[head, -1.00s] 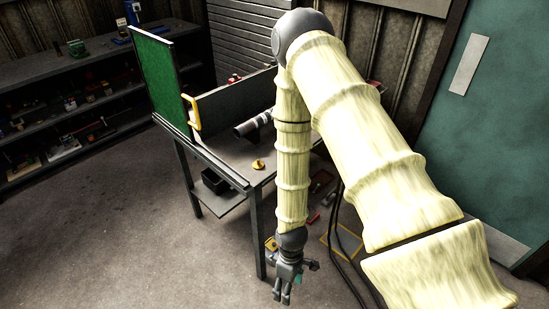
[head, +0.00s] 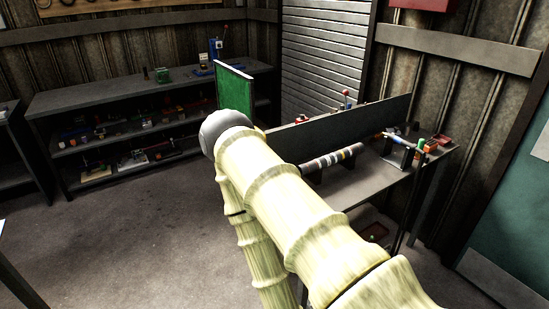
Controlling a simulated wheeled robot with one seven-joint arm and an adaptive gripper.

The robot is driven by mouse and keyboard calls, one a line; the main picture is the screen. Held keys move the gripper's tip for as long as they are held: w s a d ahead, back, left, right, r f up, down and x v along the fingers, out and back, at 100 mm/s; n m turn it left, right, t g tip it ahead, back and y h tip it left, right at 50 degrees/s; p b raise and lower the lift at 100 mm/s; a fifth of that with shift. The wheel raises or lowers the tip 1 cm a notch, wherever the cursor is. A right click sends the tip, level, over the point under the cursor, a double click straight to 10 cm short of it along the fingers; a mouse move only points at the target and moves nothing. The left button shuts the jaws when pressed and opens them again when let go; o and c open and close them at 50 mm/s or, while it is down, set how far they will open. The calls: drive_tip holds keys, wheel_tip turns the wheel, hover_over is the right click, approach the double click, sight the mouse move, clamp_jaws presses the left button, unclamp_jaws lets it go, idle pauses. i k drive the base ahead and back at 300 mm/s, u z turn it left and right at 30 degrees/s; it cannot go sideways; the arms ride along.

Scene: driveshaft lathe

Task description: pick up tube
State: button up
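A dark, tube-like cylinder with pale and yellowish bands (head: 331,160) lies on the work table (head: 362,190), in front of a long dark upright panel. It may be the tube, but I cannot be sure. Its left end is close to my arm in the picture. My pale, sleeved arm crosses in front of the table's left part and hides it. My gripper is out of view below the picture.
A green panel (head: 234,90) stands at the table's left end. Small coloured items (head: 418,147) sit at its right end. Shelves with several small objects (head: 110,135) line the back left wall. The floor (head: 120,235) at left is clear.

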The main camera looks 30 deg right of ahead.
sight(308, 167)
drive_tip(key=u, duration=0.7)
drive_tip(key=i, duration=1.85)
drive_tip(key=z, duration=2.95)
